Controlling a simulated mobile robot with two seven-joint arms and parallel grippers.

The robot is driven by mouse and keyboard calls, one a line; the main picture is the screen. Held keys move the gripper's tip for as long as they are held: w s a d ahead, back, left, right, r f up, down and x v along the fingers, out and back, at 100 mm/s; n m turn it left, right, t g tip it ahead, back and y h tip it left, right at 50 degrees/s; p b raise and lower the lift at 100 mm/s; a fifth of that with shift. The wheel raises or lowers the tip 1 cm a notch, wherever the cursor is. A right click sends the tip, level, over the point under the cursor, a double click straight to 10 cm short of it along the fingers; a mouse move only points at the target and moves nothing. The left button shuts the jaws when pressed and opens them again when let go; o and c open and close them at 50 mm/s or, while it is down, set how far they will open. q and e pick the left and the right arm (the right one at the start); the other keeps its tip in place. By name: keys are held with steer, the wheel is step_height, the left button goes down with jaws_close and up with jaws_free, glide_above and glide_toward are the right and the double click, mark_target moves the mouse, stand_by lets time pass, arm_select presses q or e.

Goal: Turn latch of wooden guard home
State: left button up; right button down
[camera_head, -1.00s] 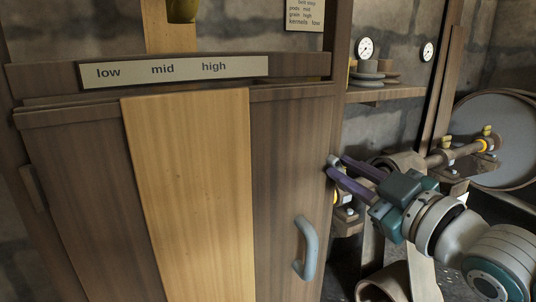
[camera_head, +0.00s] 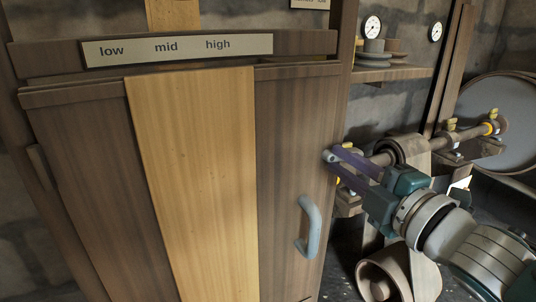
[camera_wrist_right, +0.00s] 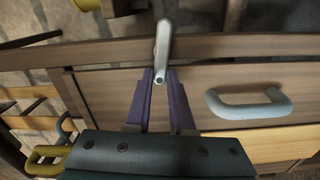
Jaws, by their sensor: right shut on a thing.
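The wooden guard (camera_head: 290,150) stands upright, its dark planks flanking a pale centre plank, with a grey handle (camera_head: 308,228) at right. Its latch (camera_head: 328,156) is a small pale grey bar at the guard's right edge, mostly hidden in the head view. In the right wrist view the latch (camera_wrist_right: 162,45) runs lengthwise between the fingertips and crosses the guard's edge. My right gripper (camera_head: 336,163), with purple fingers, is shut on the latch's end; it also shows in the right wrist view (camera_wrist_right: 160,78). My left gripper is out of view.
A label strip (camera_head: 180,49) reading low, mid, high is above the guard. To the right are a shaft with yellow-capped bearings (camera_head: 489,128), a large round disc (camera_head: 505,125), and a wooden wheel (camera_head: 385,278) low down. A shelf (camera_head: 395,74) holds stacked discs.

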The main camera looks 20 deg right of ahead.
steer(key=shift+f+n, duration=0.2)
steer(key=shift+n, duration=0.4)
steer(key=c, duration=0.8)
jaws_free()
steer(key=s, duration=0.3)
steer(key=s+p, duration=0.1)
steer(key=s, duration=0.6)
steer(key=shift+d, duration=0.4)
steer(key=shift+r+p, duration=0.1)
steer(key=shift+p, duration=0.2)
